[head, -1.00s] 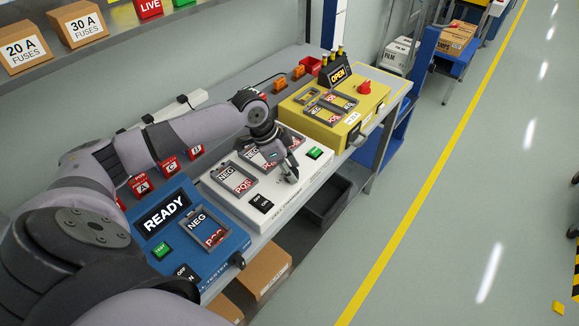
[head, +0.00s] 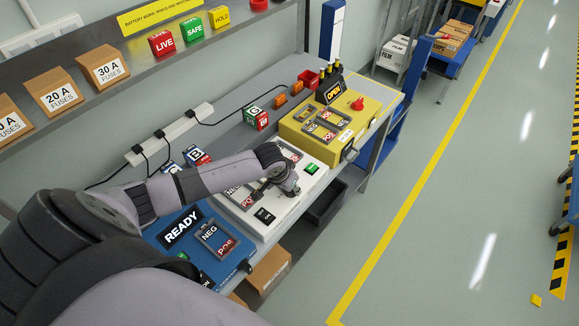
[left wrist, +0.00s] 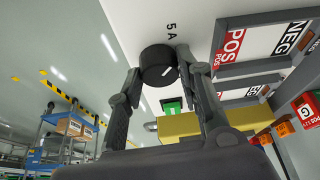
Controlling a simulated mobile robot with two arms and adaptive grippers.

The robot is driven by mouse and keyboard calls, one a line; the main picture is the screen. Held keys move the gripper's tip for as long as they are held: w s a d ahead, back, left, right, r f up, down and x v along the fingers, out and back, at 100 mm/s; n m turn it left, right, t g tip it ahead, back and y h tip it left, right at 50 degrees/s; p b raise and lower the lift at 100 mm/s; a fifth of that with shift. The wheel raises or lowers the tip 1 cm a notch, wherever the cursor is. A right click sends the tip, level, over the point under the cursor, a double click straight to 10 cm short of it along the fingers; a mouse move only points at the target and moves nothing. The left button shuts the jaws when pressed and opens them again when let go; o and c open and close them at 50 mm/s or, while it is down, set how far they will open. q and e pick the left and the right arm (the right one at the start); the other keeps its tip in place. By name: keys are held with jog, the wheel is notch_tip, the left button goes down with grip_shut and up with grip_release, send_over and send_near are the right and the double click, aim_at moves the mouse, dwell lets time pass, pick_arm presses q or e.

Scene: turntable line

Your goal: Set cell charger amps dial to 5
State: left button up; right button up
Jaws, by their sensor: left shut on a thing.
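The cell charger is the white unit (head: 290,211) between the blue tester and the yellow unit on the bench. Its black round dial (left wrist: 158,62) shows in the left wrist view, with a slanted white mark on its face. A "5 A" label (left wrist: 171,30) is printed on the white panel above the dial in that view; other scale labels are hidden. My left gripper (left wrist: 160,68) is shut on the dial, one finger on each side. In the head view my left gripper (head: 287,188) covers the dial. My right gripper is not in view.
The blue tester (head: 168,235) reads READY and the yellow unit (head: 372,112) reads OPEN. Lettered blocks (head: 256,118) and a white power strip (head: 172,134) lie behind. Fuse boxes (head: 54,92) stand on the shelf above.

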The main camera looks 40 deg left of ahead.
pick_arm(q)
jog(key=shift+n+y+p, duration=0.4)
jog(key=shift+n+p, duration=0.65)
jog(key=shift+n, duration=0.15)
jog(key=o, duration=1.1)
jog(key=v, duration=1.2)
jog(key=shift+d, duration=0.1)
